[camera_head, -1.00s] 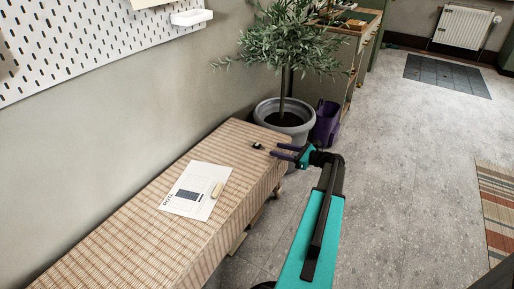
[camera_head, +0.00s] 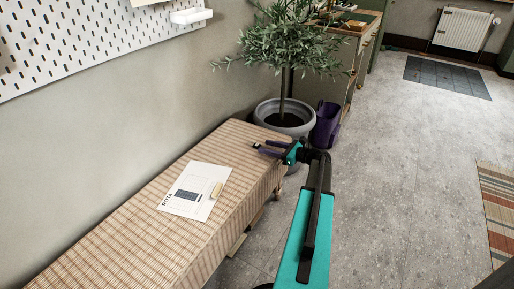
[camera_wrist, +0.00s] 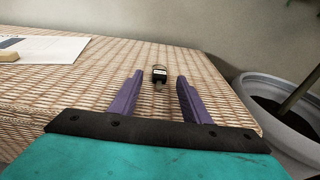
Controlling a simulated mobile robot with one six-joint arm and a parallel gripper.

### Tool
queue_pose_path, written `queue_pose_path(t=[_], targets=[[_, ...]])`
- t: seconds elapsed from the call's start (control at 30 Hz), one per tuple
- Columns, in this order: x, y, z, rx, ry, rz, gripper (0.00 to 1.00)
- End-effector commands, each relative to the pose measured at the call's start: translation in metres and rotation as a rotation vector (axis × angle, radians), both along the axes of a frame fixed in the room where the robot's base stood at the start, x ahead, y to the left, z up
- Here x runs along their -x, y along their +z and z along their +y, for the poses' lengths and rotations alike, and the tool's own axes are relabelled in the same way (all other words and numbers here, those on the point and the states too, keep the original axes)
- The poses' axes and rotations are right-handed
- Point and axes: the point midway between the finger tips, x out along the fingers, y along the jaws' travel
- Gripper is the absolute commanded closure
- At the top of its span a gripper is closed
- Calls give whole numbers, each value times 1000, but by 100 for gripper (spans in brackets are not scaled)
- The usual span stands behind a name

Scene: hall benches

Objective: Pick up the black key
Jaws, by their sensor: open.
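The black key (camera_wrist: 159,74) lies on the woven bench top (camera_wrist: 110,70) near its far right end. In the wrist view it sits just beyond the fingertips and between their lines. A small pale part shows at its near side. My gripper (camera_wrist: 158,80) is open and empty, with its two purple fingers on either side of the line to the key. In the head view my gripper (camera_head: 263,148) reaches over the bench end from the right. The key is hard to make out there, at or behind the fingertips.
A paper sheet (camera_head: 187,200) with a small tan block (camera_head: 216,189) lies on the bench to the left. A potted tree in a grey pot (camera_head: 304,121) and a purple bin (camera_head: 326,126) stand past the bench end. The wall runs along the bench's back.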

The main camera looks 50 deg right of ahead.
Motion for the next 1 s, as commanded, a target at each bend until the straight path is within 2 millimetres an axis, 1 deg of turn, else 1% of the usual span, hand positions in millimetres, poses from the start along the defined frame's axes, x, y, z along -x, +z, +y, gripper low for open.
queue_pose_path(t=[0.03,0.2,0.33,0.93,1.0], targets=[[-6,-4,1,1,1,0,57],[-26,-5,6,0,2,0,57],[-35,-6,9,0,1,0,57],[-36,-5,9,0,1,0,57],[-37,-5,9,0,1,0,69]])
